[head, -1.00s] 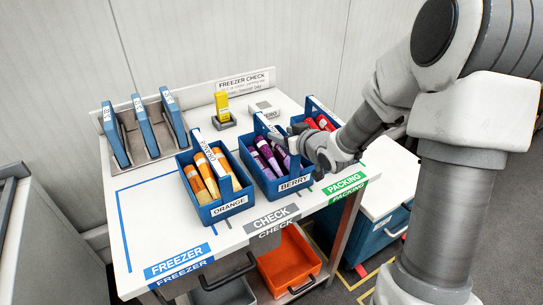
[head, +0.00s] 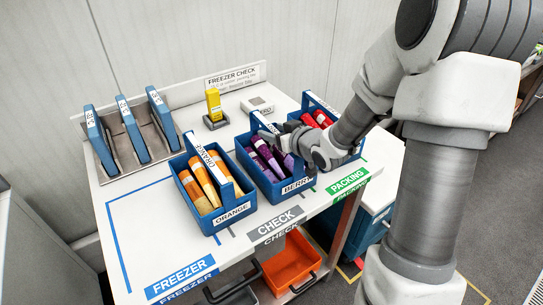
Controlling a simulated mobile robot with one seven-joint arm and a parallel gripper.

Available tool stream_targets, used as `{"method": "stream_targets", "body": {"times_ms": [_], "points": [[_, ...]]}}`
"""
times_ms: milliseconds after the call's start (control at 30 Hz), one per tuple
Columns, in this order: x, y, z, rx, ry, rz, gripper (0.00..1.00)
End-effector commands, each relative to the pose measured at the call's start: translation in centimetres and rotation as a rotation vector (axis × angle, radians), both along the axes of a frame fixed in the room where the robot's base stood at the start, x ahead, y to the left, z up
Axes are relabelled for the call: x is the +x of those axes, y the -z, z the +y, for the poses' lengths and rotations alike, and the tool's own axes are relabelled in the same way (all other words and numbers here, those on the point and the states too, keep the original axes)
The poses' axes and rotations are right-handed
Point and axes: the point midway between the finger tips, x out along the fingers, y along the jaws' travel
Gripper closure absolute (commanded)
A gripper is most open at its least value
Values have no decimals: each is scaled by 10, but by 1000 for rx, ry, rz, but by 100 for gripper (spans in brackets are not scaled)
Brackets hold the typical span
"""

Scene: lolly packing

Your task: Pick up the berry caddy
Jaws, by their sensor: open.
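The berry caddy (head: 281,200) is a blue open box with a raised handle and a label reading BERRY, partly hidden by my arm. It stands on the white table between two other caddies and holds several purple lollies (head: 265,155). My gripper (head: 270,137) is open, with its fingers at the caddy's handle. I cannot tell whether the handle is between the fingers or whether they touch it.
The orange caddy (head: 208,220) stands close on the left. A caddy with red lollies (head: 318,118) is close behind on the right, partly covered by my arm. A yellow device (head: 214,104) stands behind. An orange bin (head: 293,262) is below the table.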

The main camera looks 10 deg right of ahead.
Motion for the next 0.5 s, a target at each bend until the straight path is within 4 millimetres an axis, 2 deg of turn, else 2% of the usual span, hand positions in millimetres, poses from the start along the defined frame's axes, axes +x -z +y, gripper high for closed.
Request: {"method": "stream_targets", "body": {"times_ms": [133,433,467,500], "points": [[0,0,0,0,0,0,42],[0,0,0,0,0,0,96],[0,0,0,0,0,1,100],[0,0,0,0,0,0,100]]}}
